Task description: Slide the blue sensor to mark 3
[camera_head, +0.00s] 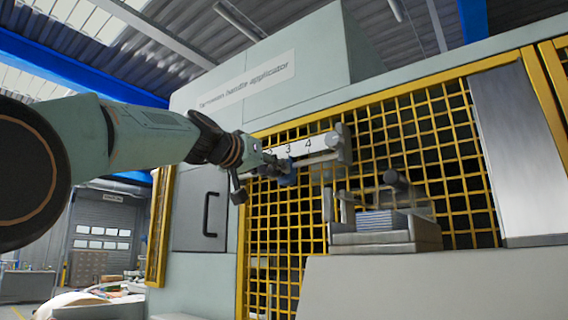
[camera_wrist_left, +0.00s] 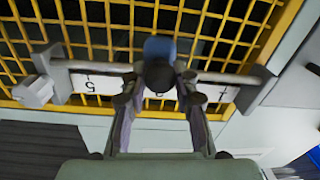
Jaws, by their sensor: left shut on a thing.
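The blue sensor (camera_head: 288,173) sits on a horizontal rail in front of the yellow mesh guard. It also shows in the wrist view (camera_wrist_left: 160,47), with a dark round knob (camera_wrist_left: 158,75) facing me. A white scale strip (camera_head: 324,143) runs along the rail; 3 and 4 are readable in the head view. The sensor appears below the 3 there. In the upside-down wrist view it is about midway between 5 and 1, with the digit behind the knob partly hidden. My left gripper (camera_wrist_left: 158,97) is shut on the sensor's knob, one finger each side. My right gripper is out of view.
The rail ends in grey brackets, one at the right (camera_head: 342,144). The yellow mesh guard (camera_head: 270,240) lies close behind the rail. A grey fixture (camera_head: 385,232) stands lower right of it. A cabinet door with a black handle (camera_head: 209,214) is at the left.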

